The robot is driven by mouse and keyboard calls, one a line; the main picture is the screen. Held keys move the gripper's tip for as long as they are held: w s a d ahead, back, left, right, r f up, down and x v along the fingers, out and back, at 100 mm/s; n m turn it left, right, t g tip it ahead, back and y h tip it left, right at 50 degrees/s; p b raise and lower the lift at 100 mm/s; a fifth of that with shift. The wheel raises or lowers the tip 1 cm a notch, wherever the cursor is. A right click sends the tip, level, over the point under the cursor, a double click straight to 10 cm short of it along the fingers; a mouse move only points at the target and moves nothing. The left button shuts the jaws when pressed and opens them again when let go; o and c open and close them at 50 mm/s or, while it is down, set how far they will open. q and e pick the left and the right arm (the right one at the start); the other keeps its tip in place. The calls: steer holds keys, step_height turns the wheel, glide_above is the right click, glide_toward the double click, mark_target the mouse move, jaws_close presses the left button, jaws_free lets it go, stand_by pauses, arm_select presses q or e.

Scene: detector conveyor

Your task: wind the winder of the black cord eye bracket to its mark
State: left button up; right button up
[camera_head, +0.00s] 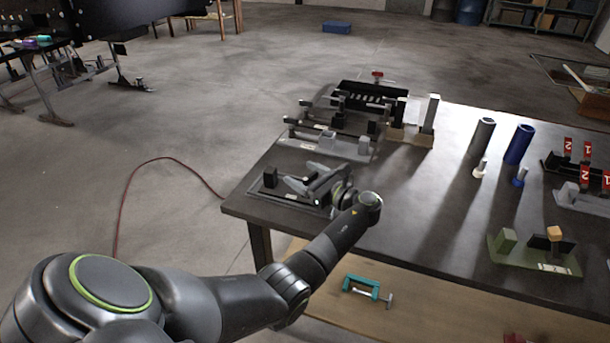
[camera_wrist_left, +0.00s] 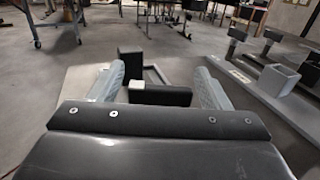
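A bracket with black parts on a pale base plate (camera_head: 288,195) lies at the near left corner of the table. I take it for the black cord eye bracket. Its black post (camera_head: 270,177) stands at the left end. My left gripper (camera_head: 305,178) is low over this bracket, with its two fingers apart. In the left wrist view a black bar with a white end (camera_wrist_left: 165,96) shows between the fingers, and the black post (camera_wrist_left: 130,63) stands beyond. I see no clear contact. The winder's mark cannot be made out. My right gripper is out of view.
A grey bracket (camera_head: 328,145) lies just behind, and its square cup (camera_wrist_left: 278,79) is right of the fingers in the wrist view. Further back is a black slotted unit (camera_head: 372,95). Grey and blue cylinders (camera_head: 519,145) stand to the right. The table's middle is clear.

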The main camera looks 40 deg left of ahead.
arm_select(q)
steer(key=d+b, duration=0.1)
steer(key=d, duration=0.4)
steer(key=s+d+b, duration=0.1)
steer(key=d, duration=0.5)
steer(key=s+d, duration=0.1)
steer(key=d, duration=0.5)
steer(key=shift+d+b, duration=0.15)
steer(key=shift+b, duration=0.25)
